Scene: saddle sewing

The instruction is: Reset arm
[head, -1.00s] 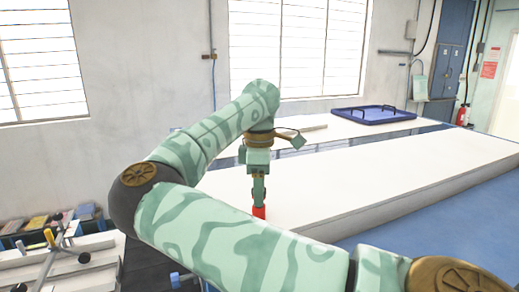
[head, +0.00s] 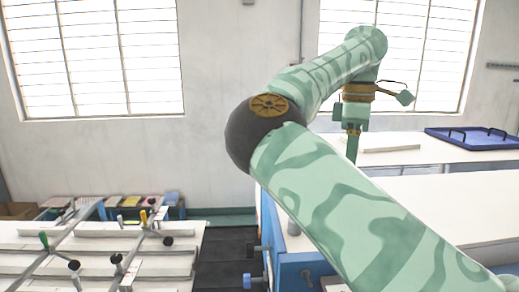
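My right arm comes in from the lower right in the head view, bends at a dark elbow, and reaches back toward the right. Its gripper (head: 352,150) points down near the white worktable (head: 425,200). The fingertips are hidden behind my own forearm, so I cannot see whether they are open or shut, or whether they hold anything. My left gripper is not in view.
A blue tray (head: 474,138) with dark handles lies on the back table at the right. A white slab (head: 390,146) lies near the gripper. A white bench with clamps (head: 90,262) stands at lower left.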

